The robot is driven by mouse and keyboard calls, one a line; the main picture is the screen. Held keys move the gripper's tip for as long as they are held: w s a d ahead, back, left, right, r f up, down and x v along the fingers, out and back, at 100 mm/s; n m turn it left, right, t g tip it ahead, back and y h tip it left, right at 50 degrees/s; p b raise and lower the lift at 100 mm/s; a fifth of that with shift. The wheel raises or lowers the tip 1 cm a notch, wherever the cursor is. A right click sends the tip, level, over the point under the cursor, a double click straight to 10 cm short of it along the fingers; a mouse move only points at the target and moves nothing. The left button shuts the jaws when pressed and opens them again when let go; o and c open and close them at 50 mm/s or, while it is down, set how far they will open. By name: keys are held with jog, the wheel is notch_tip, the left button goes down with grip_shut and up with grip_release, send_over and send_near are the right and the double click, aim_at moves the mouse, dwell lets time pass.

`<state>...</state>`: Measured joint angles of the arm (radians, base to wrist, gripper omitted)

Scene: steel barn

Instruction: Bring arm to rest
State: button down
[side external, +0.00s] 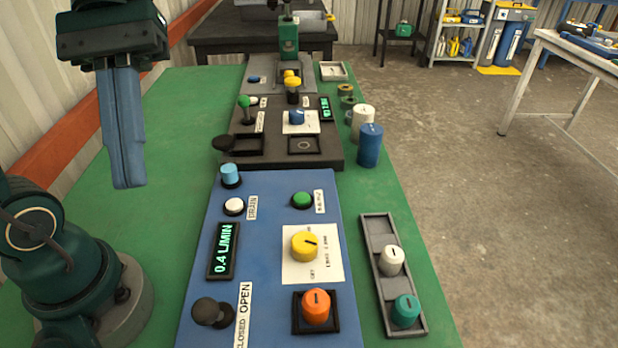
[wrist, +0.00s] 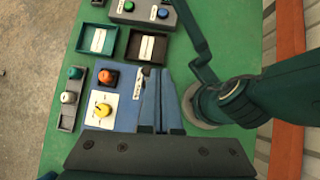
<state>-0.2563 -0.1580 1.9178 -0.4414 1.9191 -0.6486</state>
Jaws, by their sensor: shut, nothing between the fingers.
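My gripper (side external: 128,184) hangs at the upper left in the side external view, with its blue fingers pointing down and pressed together, holding nothing. It is above the green bench top (side external: 180,120), left of the blue panel (side external: 200,315) and apart from it. In the wrist view the fingers of my gripper (wrist: 160,128) cover part of the blue panel. The panel has a yellow knob (side external: 305,245), an orange knob (side external: 316,306), a black knob (side external: 208,311), a display (side external: 223,250) reading 0.4 L/MIN, and light blue, white and green buttons.
A grey tray (side external: 375,235) with a white and a teal knob lies right of the panel. A dark panel (side external: 325,155) and blue and white cylinders (side external: 369,145) stand farther back. The wrist view shows two trays (wrist: 98,40). Green bench left of the panels is clear.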

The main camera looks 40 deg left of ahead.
jog(key=w+a+f+m+t+y, duration=0.5)
jog(key=f+m+t, duration=0.3)
jog(key=m+t, duration=0.2)
jog(key=shift+a+f+y, duration=0.2)
jog(key=shift+a+y, duration=0.2)
jog(key=shift+y, duration=0.3)
